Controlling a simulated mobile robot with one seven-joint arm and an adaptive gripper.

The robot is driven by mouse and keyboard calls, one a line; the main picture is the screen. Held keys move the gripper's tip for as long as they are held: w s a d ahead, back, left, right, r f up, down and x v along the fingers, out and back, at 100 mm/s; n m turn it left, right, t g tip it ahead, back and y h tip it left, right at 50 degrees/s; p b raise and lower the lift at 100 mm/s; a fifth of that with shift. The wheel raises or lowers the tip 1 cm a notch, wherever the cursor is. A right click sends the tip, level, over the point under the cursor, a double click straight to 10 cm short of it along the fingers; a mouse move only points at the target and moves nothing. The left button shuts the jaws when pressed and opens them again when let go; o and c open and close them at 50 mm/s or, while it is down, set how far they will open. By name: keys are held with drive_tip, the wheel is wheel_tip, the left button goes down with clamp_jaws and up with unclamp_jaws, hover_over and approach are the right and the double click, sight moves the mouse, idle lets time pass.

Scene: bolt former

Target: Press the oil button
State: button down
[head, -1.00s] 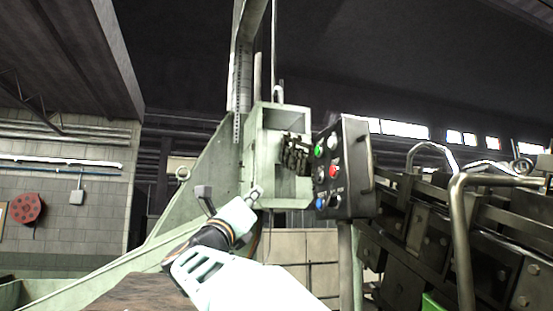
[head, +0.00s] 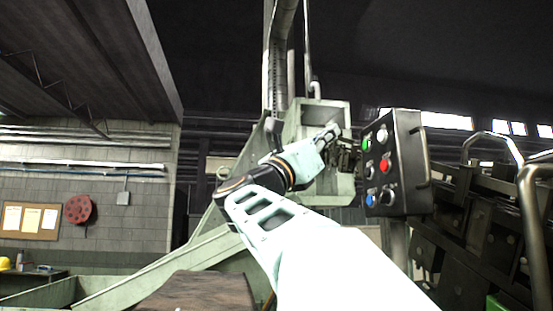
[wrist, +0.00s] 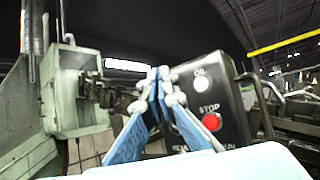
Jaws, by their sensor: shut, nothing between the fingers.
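The control panel (head: 411,170) is a dark box at the right of the head view, with green, white, red and blue buttons. In the wrist view, a white button (wrist: 200,84) sits under a label that looks like "OIL". It appears to be the upper right one (head: 382,134) in the head view. The red button (wrist: 211,122) below it is marked STOP. My gripper (head: 333,131) is left of the panel, apart from it in the head view. In the wrist view my gripper (wrist: 158,73) is shut and empty, its fingers covering the panel's left part.
A green machine frame (head: 340,112) with dark metal parts (head: 345,160) stands behind and left of the panel. A handle (head: 421,157) runs down the panel's right side. Bent metal pipes (head: 495,137) and dark machinery stand further right.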

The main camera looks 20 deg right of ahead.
sight(382, 136)
drive_tip(key=s+d, duration=0.2)
drive_tip(key=d, duration=0.6)
drive_tip(key=shift+d, duration=0.2)
idle(1.2)
drive_tip(key=shift+d+b, duration=0.3)
drive_tip(key=shift+b, duration=0.15)
drive_tip(key=shift+s+d, duration=0.2)
drive_tip(key=shift+d, duration=0.3)
idle(0.7)
drive_tip(key=shift+a, duration=0.15)
drive_tip(key=shift+w+a+b, duration=0.2)
drive_tip(key=shift+a+b, duration=0.25)
drive_tip(key=shift+a, duration=0.25)
